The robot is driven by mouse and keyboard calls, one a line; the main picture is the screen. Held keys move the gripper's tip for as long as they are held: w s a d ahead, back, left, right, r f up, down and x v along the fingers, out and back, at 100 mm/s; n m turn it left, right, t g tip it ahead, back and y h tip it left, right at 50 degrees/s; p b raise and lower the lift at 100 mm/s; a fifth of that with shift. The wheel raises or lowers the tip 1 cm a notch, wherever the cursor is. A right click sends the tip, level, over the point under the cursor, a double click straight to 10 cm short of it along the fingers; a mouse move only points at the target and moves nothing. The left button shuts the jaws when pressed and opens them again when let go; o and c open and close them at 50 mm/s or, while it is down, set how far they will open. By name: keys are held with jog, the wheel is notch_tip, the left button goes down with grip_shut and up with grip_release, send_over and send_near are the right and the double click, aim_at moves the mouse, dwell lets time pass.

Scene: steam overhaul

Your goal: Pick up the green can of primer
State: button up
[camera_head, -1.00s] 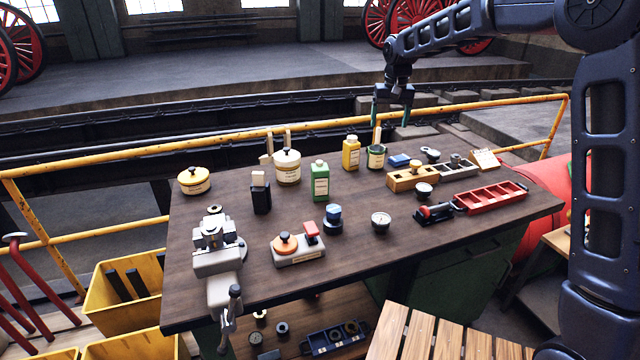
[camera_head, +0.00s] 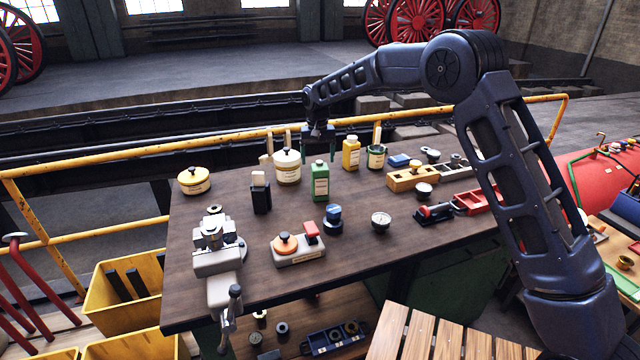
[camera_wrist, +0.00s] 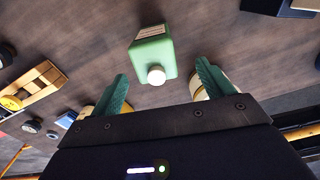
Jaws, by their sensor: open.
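A green rectangular can (camera_head: 320,184) with a pale label and a white cap stands upright near the middle of the workbench. In the wrist view the green can (camera_wrist: 152,52) shows from above, ahead of and between the fingers, apart from them. My gripper (camera_head: 319,158) is open and empty, above and just behind the green can in the head view. Its two green fingers (camera_wrist: 162,82) are spread apart in the wrist view. A round dark-green tin (camera_head: 376,160) with a pale label and a brush handle stands farther right.
A yellow bottle (camera_head: 351,154) and a cream pot (camera_head: 288,168) stand close on either side. A black holder (camera_head: 261,198) is left of the can, a blue-topped item (camera_head: 333,220) in front. A vise (camera_head: 216,250) sits at the left. Yellow railing (camera_head: 250,136) runs behind the bench.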

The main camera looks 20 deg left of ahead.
aim_at(320, 176)
jog(key=f, duration=0.8)
jog(key=shift+w+d+f, duration=0.1)
jog(key=shift+d+f, duration=0.1)
jog(key=shift+d, duration=0.15)
jog(key=c, duration=1.4)
